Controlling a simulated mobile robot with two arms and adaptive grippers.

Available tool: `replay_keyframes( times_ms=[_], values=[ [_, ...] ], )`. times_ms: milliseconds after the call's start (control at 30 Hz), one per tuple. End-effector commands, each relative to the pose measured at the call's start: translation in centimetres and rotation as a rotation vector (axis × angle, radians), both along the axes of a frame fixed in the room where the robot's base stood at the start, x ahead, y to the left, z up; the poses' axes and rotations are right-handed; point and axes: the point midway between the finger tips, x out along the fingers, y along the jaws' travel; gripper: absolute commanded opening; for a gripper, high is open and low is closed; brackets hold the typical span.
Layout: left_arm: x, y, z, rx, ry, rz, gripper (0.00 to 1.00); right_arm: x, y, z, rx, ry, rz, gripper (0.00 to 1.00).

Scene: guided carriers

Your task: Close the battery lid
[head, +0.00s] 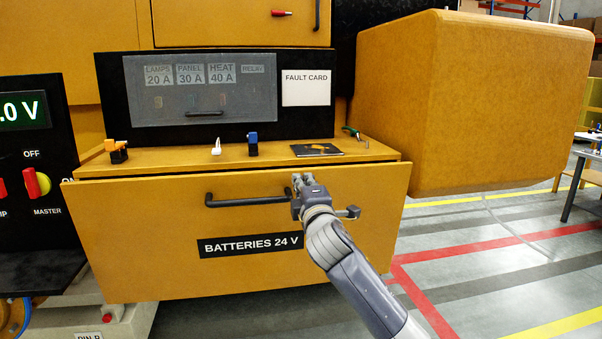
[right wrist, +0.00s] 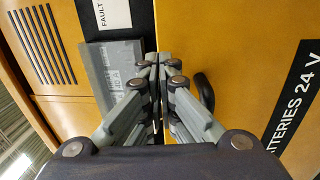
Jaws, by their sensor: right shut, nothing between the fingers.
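The battery lid (head: 150,235) is a wide yellow panel with a black "BATTERIES 24 V" label (head: 250,245) and a black bar handle (head: 245,200). A thin dark gap shows along its top edge, below the yellow ledge (head: 180,158). My right gripper (head: 304,182) is shut and empty in front of the lid's upper part, at the right end of the handle. It hides that end, and I cannot tell whether it touches. In the right wrist view the shut fingers (right wrist: 158,62) point at the yellow front, with part of the handle (right wrist: 205,92) beside them. My left gripper is not in view.
On the ledge stand an orange-black part (head: 116,151), a white part (head: 216,147), a blue part (head: 253,144), a dark card (head: 316,150) and a green-handled tool (head: 351,132). A yellow box (head: 480,105) juts out at right. Floor is clear below it.

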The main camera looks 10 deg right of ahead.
Motion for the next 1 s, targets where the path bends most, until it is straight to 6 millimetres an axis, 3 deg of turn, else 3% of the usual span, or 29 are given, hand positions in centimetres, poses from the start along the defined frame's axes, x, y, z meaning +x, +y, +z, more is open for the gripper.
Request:
replay_keyframes(
  times_ms=[333, 833, 1000],
  values=[
    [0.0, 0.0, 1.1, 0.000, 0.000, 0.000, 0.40, 2.9, 0.0, 0.5, 0.000, 0.000, -0.001, 0.00],
    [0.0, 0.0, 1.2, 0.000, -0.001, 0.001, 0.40, 3.3, 0.0, 0.5, 0.000, 0.000, 0.000, 0.00],
    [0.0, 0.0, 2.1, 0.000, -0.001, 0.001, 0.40, 3.6, 0.0, 0.9, 0.000, 0.013, 0.000, 0.00]
  ],
)
